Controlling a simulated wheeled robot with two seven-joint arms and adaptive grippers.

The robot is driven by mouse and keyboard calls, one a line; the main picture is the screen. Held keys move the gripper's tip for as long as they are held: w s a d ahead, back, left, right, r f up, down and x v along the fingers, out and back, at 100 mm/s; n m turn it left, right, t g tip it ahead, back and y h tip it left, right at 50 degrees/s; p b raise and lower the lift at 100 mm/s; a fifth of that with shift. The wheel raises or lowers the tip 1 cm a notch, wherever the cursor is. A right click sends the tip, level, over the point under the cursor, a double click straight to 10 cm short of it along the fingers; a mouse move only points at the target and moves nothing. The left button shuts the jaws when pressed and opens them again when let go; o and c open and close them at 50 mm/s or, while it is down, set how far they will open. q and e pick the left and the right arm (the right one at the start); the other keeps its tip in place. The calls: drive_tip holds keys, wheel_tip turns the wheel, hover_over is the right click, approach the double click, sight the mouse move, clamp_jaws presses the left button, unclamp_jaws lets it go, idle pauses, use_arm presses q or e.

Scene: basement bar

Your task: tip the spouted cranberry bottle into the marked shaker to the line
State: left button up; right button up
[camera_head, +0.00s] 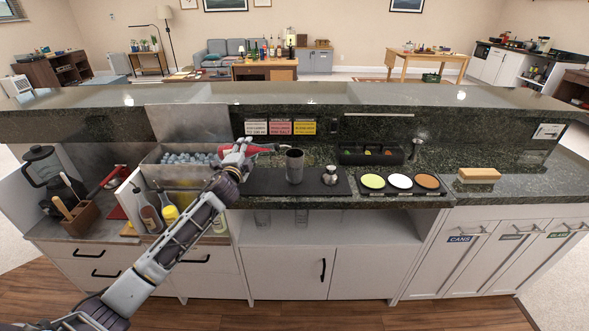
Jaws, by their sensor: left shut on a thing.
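The red cranberry bottle (255,149) lies nearly on its side in the air above the counter. Its spout end points right, toward the dark shaker (295,167). The shaker stands upright on the black bar mat (330,188). My left gripper (238,155) is shut on the bottle, left of the shaker, and hides part of it. The spout tip is close to the shaker's rim in the picture. I cannot make out a stream, the liquid level or the line on the shaker. My right gripper is not in view.
A small metal jigger (330,175) stands right of the shaker. A dark garnish caddy (370,156) sits behind, and a tray of three coloured rimming dishes (400,181) lies to the right. An ice bin (190,158) and bottles (150,217) are on the left.

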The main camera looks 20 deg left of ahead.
use_arm(q)
drive_tip(key=shift+r+p, duration=0.35)
drive_tip(key=shift+r, duration=0.05)
drive_tip(key=shift+a+r+m+p, duration=0.15)
drive_tip(key=shift+r+m+p, duration=1)
drive_tip(key=shift+p, duration=0.95)
idle(5.5)
